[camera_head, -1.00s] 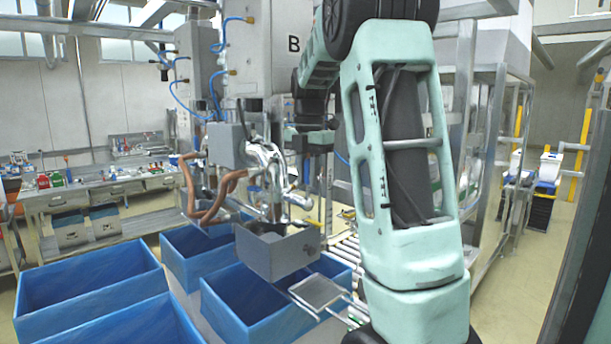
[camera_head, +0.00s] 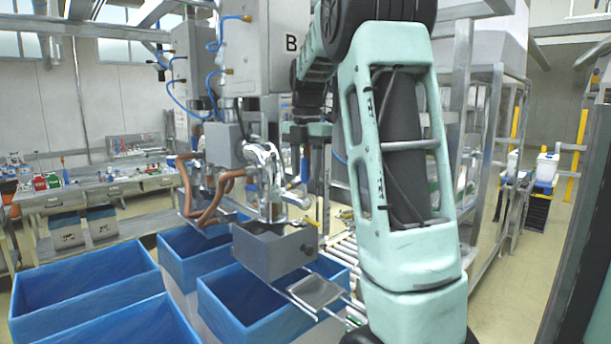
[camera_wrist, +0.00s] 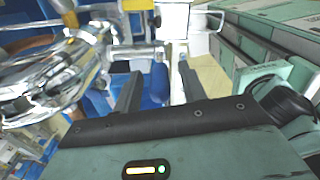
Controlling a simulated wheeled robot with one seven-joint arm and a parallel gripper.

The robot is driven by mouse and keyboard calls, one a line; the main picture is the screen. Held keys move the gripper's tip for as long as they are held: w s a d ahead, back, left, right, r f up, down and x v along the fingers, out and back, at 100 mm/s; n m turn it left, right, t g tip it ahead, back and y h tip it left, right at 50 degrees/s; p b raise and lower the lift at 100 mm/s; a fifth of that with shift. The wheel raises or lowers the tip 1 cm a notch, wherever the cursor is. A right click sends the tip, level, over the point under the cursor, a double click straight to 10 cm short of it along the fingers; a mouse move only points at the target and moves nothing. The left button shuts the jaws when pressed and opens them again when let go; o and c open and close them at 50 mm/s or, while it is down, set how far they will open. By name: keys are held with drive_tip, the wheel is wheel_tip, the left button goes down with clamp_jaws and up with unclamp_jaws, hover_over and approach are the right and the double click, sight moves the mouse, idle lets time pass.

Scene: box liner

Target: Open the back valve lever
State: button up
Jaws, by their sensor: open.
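A chrome valve assembly (camera_head: 264,165) hangs under the machine marked B, above a grey metal box. A blue upright lever handle (camera_head: 304,169) shows at its right side. I cannot tell for sure whether this is the back lever. My gripper (camera_wrist: 160,88) is open, with its two dark fingers apart. Chrome pipework (camera_wrist: 50,75) fills the left of that view, close to the fingers. In the head view my arm partly hides the gripper area.
The grey metal box (camera_head: 272,252) sits below the valve. Blue bins (camera_head: 85,278) stand on the floor at the left and below. Brown hoses (camera_head: 207,195) hang left of the valve. A roller conveyor (camera_head: 343,248) runs behind my arm.

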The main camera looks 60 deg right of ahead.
drive_tip(key=shift+d+r+b, duration=0.1)
drive_tip(key=shift+r+b, duration=0.7)
drive_tip(key=shift+r, duration=2.2)
